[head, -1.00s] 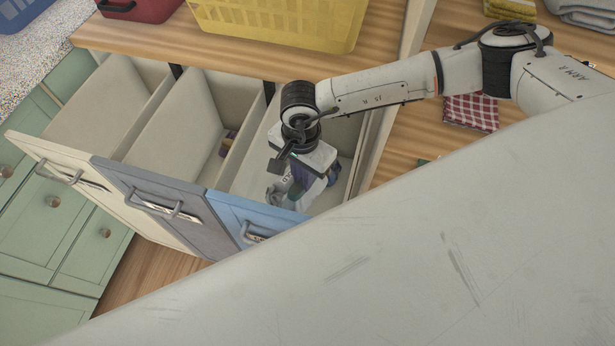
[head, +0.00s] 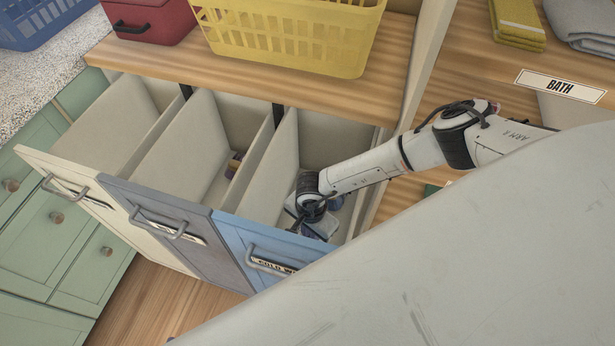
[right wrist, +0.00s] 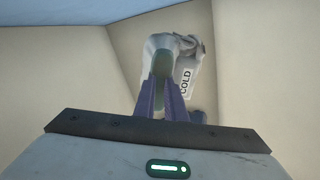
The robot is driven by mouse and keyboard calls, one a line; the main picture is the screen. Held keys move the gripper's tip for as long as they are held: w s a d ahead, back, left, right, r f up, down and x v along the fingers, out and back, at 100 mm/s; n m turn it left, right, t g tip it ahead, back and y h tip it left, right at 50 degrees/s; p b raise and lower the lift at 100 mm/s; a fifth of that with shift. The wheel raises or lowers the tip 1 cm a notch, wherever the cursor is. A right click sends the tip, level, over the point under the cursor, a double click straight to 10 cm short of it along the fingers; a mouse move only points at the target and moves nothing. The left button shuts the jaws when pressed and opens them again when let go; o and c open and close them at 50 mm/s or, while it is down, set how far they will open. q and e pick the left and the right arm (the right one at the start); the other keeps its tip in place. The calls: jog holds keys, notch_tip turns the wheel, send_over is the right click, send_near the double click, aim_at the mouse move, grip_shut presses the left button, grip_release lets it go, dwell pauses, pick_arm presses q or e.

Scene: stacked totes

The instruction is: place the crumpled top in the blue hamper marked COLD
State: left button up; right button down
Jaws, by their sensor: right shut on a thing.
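The blue hamper (head: 232,236) is the rightmost of three pulled-out bins in the head view. The label on its front is partly readable as COLD. My right arm reaches down into it, and my right gripper (head: 312,222) is below its rim. In the head view the gripper and hamper front mostly hide the top. My left gripper is not in view.
A grey-fronted bin (head: 140,205) with small items inside and a cream-fronted bin (head: 60,165) stand left of the hamper. A yellow basket (head: 290,40) and a red box (head: 150,22) sit on the wooden counter (head: 215,62) behind. A shelf with folded towels (head: 518,22) is at right.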

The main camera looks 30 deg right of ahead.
notch_tip(320, 180, down, 4)
jog(key=b, duration=0.2)
jog(key=shift+b, duration=0.4)
jog(key=shift+r, duration=0.15)
jog(key=shift+f, duration=0.3)
jog(key=c, duration=1.8)
grip_release()
jog(key=shift+r, duration=0.1)
notch_tip(320, 180, up, 7)
jog(key=p, duration=0.5)
jog(key=shift+r, duration=2.7)
